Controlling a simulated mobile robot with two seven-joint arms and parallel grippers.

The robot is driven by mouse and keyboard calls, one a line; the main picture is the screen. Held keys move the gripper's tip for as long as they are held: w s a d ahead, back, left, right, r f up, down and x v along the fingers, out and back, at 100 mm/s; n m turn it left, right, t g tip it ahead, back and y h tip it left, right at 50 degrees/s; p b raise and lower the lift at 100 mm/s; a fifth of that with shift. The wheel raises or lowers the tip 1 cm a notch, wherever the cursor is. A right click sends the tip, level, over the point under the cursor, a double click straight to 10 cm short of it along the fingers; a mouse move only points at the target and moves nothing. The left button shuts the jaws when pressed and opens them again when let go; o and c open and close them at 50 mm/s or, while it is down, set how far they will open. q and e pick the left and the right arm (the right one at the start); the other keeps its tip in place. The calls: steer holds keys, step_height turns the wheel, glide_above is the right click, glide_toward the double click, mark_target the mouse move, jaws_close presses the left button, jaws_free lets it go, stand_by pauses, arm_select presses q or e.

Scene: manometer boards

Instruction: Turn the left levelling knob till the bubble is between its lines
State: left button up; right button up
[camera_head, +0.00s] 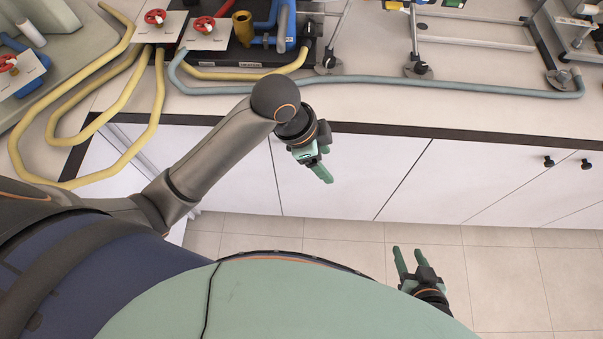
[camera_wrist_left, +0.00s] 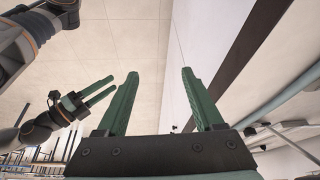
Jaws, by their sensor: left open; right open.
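A metal stand on the bench top has round grey feet with dark knobs along its front: a left one (camera_head: 329,64), a middle one (camera_head: 418,69) and a right one (camera_head: 558,79). I cannot tell for sure which is the left levelling knob, and no bubble or lines can be made out. My left gripper (camera_head: 322,171) hangs in front of the bench, below its edge and apart from the feet. It is open and empty in the left wrist view (camera_wrist_left: 160,74). My right gripper (camera_head: 408,254) is open and empty over the floor, lower right.
The bench front edge (camera_head: 400,131) lies between my left gripper and the stand. A grey-blue hose (camera_head: 450,86) runs in front of the feet. Yellow hoses (camera_head: 88,68) and red valve wheels (camera_head: 204,24) are at the left. Cabinet doors (camera_head: 330,190) stand below.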

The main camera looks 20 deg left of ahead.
arm_select(q)
steer(key=shift+s+a+f+n+t, duration=0.15)
steer(key=shift+s+a+f+n, duration=0.25)
steer(key=shift+s+a+n, duration=0.25)
steer(key=shift+s+a+f+n+t, duration=0.2)
steer(key=shift+s+a+f+n, duration=0.25)
steer(key=shift+s+n, duration=0.35)
steer(key=shift+s+a+f+n+t, duration=0.15)
steer(key=shift+s+a+f+n, duration=0.35)
steer(key=shift+n, duration=0.35)
steer(key=shift+r, duration=0.1)
steer(key=s+a+f+n+t, duration=0.2)
steer(key=a+f+n+t, duration=0.1)
steer(key=f, duration=0.3)
steer(key=s+a+f+n+t+y, duration=0.1)
steer(key=s+a+f+n+t, duration=0.1)
steer(key=f, duration=0.5)
steer(key=shift+s+a+f+n+t+y, duration=0.15)
steer(key=shift+s+a+n+t+y, duration=0.2)
steer(key=shift+a+n+t, duration=0.5)
